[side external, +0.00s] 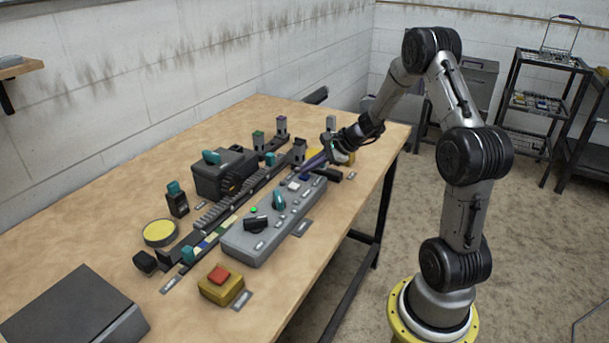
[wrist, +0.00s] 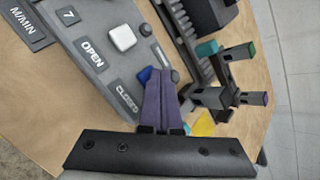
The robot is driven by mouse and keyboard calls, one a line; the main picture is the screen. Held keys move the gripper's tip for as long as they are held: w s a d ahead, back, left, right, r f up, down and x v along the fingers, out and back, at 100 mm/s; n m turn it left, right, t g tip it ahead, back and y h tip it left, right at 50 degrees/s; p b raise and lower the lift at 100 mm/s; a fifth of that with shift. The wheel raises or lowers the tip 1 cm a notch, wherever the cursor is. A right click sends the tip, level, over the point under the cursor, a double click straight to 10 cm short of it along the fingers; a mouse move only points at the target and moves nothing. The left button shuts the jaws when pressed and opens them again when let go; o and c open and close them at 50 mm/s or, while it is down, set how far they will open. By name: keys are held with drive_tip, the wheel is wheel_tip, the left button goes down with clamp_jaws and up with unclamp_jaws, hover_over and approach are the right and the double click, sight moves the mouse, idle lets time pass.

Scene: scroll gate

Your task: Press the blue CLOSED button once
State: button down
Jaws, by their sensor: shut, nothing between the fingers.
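A grey control box (side external: 265,232) lies on the table. The blue button (side external: 304,178) is at its far end; in the wrist view the blue button (wrist: 145,74) is partly hidden behind my fingers, above the CLOSED label (wrist: 127,98). A white button (side external: 293,186) sits beside it, and it shows in the wrist view (wrist: 122,37) near the OPEN label (wrist: 92,53). My gripper (side external: 304,169) is shut and empty, its purple fingers pointing down at the box's far end. In the wrist view the fingertips (wrist: 161,71) overlap the blue button's right side. I cannot tell whether they touch it.
A teal knob (side external: 279,200) and a black knob (side external: 256,223) stand on the box. A toothed rail (side external: 215,213) with upright posts runs behind it. A yellow block with a red button (side external: 219,275) is at the front.

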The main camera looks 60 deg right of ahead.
sight(309, 175)
drive_tip(key=shift+f, duration=0.25)
drive_tip(key=shift+r, duration=0.1)
idle(0.3)
drive_tip(key=shift+r, duration=3.4)
